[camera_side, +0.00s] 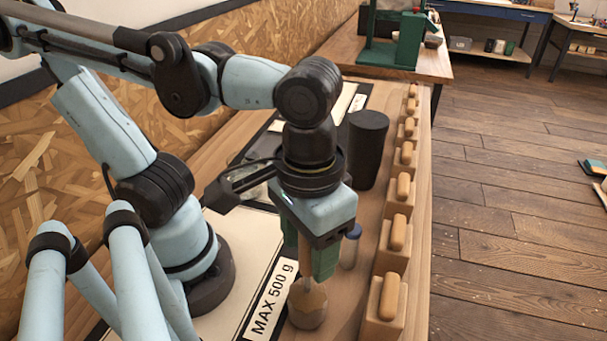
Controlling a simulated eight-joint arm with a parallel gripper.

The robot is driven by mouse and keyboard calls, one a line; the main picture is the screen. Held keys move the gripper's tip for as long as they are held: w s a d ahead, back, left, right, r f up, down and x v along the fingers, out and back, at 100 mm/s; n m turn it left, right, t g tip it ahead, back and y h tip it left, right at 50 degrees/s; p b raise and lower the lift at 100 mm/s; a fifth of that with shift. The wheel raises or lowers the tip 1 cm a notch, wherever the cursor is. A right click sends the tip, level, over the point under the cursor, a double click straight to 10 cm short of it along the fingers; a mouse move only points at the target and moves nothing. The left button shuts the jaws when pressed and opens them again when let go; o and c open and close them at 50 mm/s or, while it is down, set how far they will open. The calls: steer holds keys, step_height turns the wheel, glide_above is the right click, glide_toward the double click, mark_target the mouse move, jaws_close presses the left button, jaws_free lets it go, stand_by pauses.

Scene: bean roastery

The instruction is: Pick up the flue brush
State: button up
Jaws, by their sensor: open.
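A thing with a slim tan handle and a wide, pale rounded lower end, which I take to be the flue brush (307,303), stands upright on the wooden bench near the front. My gripper (309,260) points down over it. The jaws are open, with green fingers on either side of the handle. The handle's top is hidden under the gripper body. I cannot tell whether either finger touches the handle.
A blue-topped small container (350,246) stands close right of my gripper. A black cylinder (367,150) stands behind. Wooden blocks with tan rounded pieces (397,232) line the bench's right edge. A "MAX 500 g" label (272,299) lies left of the brush.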

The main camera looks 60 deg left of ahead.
steer(key=shift+c, duration=0.3)
jaws_close()
steer(key=shift+r, duration=0.2)
